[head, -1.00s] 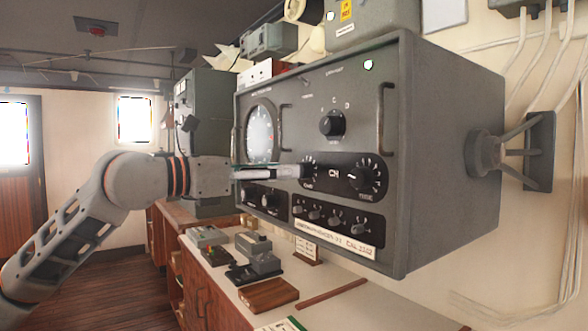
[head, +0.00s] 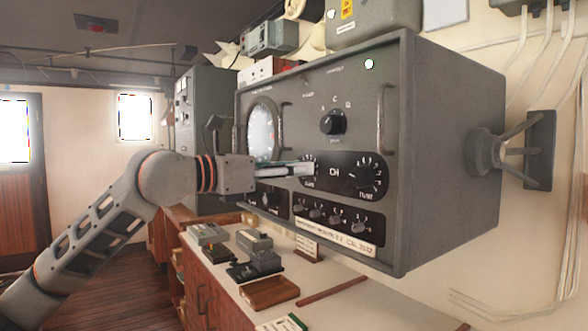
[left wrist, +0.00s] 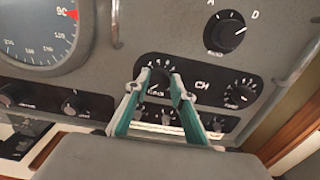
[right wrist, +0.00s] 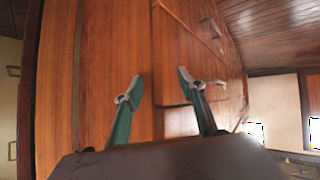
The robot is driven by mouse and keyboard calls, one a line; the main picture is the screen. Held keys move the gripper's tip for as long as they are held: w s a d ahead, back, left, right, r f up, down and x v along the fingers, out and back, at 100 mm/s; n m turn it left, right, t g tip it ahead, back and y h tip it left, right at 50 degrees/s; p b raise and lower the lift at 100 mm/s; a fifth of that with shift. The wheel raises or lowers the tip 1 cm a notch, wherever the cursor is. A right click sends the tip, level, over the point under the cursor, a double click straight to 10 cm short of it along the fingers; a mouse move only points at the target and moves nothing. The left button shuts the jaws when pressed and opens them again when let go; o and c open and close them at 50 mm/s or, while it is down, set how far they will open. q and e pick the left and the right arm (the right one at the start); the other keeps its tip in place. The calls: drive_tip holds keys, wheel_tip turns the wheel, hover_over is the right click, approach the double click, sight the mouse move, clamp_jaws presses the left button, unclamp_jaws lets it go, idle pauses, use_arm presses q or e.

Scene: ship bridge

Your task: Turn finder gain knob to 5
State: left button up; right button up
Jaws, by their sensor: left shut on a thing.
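The finder gain knob (left wrist: 158,82) is the small black knob at the left end of a black panel, left of the "CH" marking. My left gripper (left wrist: 160,80) is shut on this knob, one fingertip on each side. In the head view the left gripper (head: 306,169) reaches the panel from the left and covers most of the knob. White scale marks show around its top, but I cannot read its setting. My right gripper (right wrist: 160,82) is open and empty in front of wooden cabinet fronts; it is not in the head view.
The grey finder unit (head: 450,150) is fixed to the wall. A second dial (head: 364,175) is right of the gain knob, a switch knob (head: 333,122) above, and several small knobs (head: 330,215) below. A round scope (head: 262,133) and handles stand out nearby. A counter (head: 325,285) lies beneath.

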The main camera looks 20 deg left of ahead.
use_arm(q)
drive_tip(key=m+p, duration=0.1)
drive_tip(key=m, duration=0.9)
drive_tip(key=m+p, duration=0.2)
drive_tip(key=m, duration=0.7)
drive_tip(key=m+p, duration=0.1)
drive_tip(key=m, duration=0.9)
drive_tip(key=shift+d+f+m, duration=0.1)
drive_tip(key=shift+f+m, duration=0.2)
drive_tip(key=shift+f, duration=0.05)
